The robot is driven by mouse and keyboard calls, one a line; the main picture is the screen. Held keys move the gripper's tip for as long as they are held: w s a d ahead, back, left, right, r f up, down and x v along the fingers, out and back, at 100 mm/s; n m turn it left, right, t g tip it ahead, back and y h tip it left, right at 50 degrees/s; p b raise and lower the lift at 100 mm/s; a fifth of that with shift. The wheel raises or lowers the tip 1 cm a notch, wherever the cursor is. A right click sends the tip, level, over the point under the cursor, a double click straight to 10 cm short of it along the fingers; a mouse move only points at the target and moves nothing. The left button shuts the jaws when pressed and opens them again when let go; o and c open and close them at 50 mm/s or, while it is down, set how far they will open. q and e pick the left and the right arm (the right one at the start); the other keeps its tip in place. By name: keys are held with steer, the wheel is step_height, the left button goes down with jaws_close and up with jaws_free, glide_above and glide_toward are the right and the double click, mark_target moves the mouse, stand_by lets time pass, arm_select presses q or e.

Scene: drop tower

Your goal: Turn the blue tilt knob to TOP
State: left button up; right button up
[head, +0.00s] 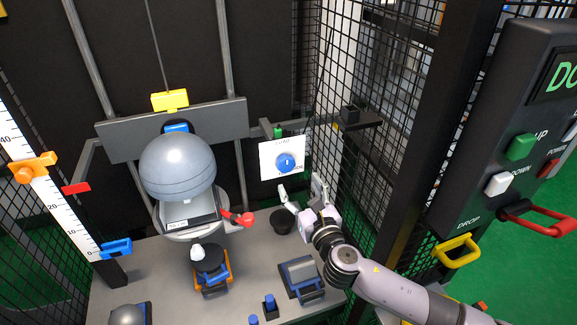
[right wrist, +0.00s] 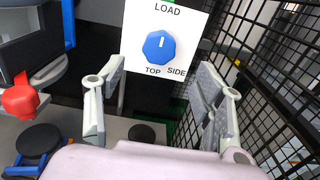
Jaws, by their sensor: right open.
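The blue tilt knob (head: 286,162) sits on a white panel (head: 268,174) at the back of the bench in the head view. In the right wrist view the knob (right wrist: 159,47) has a white mark pointing up towards the word LOAD. TOP is printed below the knob and SIDE at its lower right. My right gripper (head: 301,187) is open and empty, in front of and below the panel. In the right wrist view its fingers are spread to either side below the knob, apart from it. My left gripper is not in view.
A large grey ball (head: 178,165) rests in the tower holder left of the panel. A red lever (head: 240,218) sticks out beside it. Black mesh (head: 350,160) stands close to the right of my gripper. A button console (head: 505,150) is at far right.

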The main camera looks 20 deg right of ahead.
mark_target(287, 165)
steer(key=w, duration=0.8)
steer(key=shift+w+a, duration=0.15)
steer(key=shift+w, duration=0.25)
steer(key=shift+c, duration=0.5)
steer(key=c, duration=1)
steer(key=shift+c, duration=0.2)
